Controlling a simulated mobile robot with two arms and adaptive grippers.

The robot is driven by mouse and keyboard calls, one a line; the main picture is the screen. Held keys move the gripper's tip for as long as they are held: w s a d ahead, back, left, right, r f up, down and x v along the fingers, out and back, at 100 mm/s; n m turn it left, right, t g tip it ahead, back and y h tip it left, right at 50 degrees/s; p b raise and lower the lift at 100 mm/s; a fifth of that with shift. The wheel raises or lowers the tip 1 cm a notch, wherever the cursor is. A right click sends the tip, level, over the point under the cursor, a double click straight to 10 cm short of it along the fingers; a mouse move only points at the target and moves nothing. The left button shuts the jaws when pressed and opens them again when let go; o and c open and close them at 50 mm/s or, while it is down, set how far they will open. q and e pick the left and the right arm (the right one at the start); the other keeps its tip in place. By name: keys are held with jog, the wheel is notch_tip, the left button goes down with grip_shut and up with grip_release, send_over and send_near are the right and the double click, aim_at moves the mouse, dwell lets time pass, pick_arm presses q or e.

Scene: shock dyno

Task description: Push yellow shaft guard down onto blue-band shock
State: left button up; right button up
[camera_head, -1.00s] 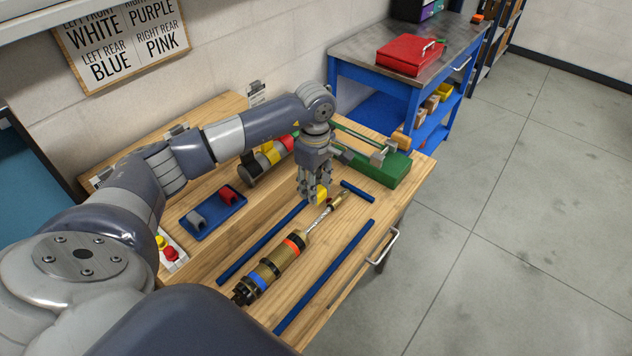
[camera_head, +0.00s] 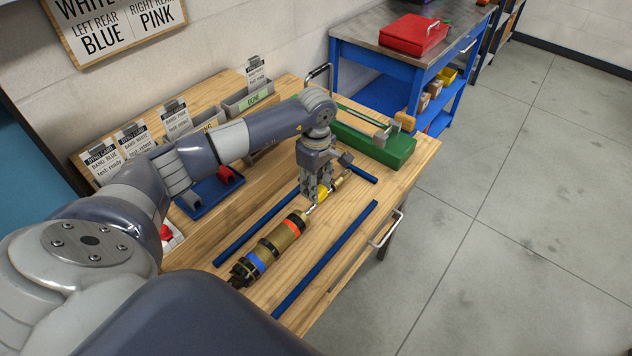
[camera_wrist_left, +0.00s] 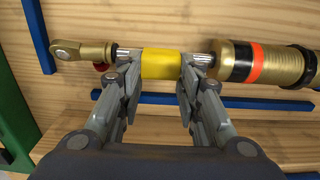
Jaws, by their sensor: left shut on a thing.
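The blue-band shock (camera_head: 266,252) lies on its side on the wooden bench, with a gold body and orange and blue bands. Its body end with the orange band (camera_wrist_left: 257,63) is at the right of the left wrist view, and its gold eye end (camera_wrist_left: 82,50) is at the left. The yellow shaft guard (camera_wrist_left: 161,64) is in line with the silver shaft, which shows on both sides of it. A short length of shaft separates guard and body. My left gripper (camera_head: 317,197) is shut on the guard (camera_head: 322,191) from above. My right gripper is out of view.
Blue rails (camera_head: 326,258) lie along both sides of the shock. A green device (camera_head: 372,143) stands at the bench's far end. A blue tray (camera_head: 212,193) and grey bins (camera_head: 248,100) with cards line the wall side. A drawer handle (camera_head: 388,230) juts from the front edge.

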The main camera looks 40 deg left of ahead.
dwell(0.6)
pick_arm(q)
jog(key=shift+b, duration=0.4)
dwell(0.4)
jog(key=shift+f+b, duration=0.45)
jog(key=shift+b, duration=0.05)
jog(key=shift+f+b, duration=0.65)
jog(key=shift+b, duration=0.1)
dwell(0.9)
jog(key=o, duration=0.8)
jog(key=shift+o, duration=0.2)
jog(key=shift+r, duration=0.1)
notch_tip(320, 180, up, 12)
